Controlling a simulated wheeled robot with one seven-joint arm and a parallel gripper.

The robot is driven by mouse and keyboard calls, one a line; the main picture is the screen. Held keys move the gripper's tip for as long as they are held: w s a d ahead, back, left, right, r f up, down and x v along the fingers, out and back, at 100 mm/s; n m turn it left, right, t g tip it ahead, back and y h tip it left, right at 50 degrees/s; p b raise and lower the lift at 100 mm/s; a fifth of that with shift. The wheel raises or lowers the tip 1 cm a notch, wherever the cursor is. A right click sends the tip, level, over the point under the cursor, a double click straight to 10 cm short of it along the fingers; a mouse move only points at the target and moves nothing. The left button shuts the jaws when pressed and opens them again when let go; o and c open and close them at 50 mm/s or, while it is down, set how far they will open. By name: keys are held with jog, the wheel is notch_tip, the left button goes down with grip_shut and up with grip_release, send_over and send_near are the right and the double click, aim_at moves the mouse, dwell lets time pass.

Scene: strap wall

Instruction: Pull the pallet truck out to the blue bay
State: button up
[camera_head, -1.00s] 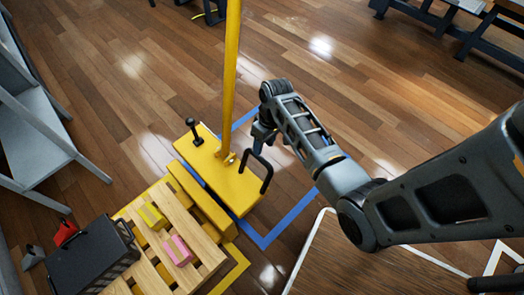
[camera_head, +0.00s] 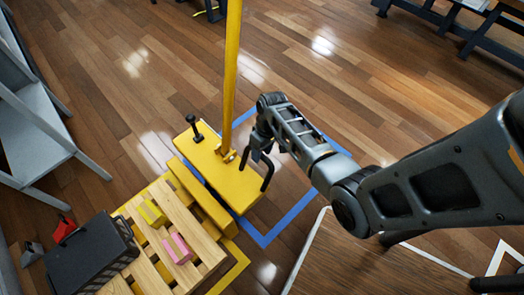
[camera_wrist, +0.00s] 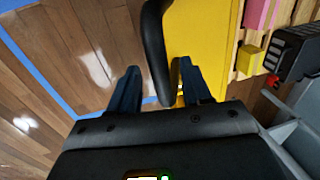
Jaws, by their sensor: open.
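The yellow pallet truck (camera_head: 228,180) stands with its body partly over the blue-taped bay (camera_head: 262,240) and its forks toward the wooden pallet. Its tall yellow handle post (camera_head: 231,75) rises from the body. A black loop handle (camera_head: 266,170) sticks up at the body's right end. My gripper (camera_head: 262,140) is right by this loop. In the wrist view my gripper (camera_wrist: 158,85) is open, its two blue fingers on either side of the black loop (camera_wrist: 156,45). I cannot tell whether either finger touches it.
A wooden pallet (camera_head: 205,245) carries a yellow block (camera_head: 152,214), a pink block (camera_head: 177,247) and a black crate (camera_head: 92,262), inside a yellow floor outline. A grey chair (camera_head: 35,140) stands left. Open wooden floor lies beyond the truck. A brown surface (camera_head: 350,265) is at lower right.

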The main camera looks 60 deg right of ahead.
grip_shut()
dwell(0.3)
dwell(0.3)
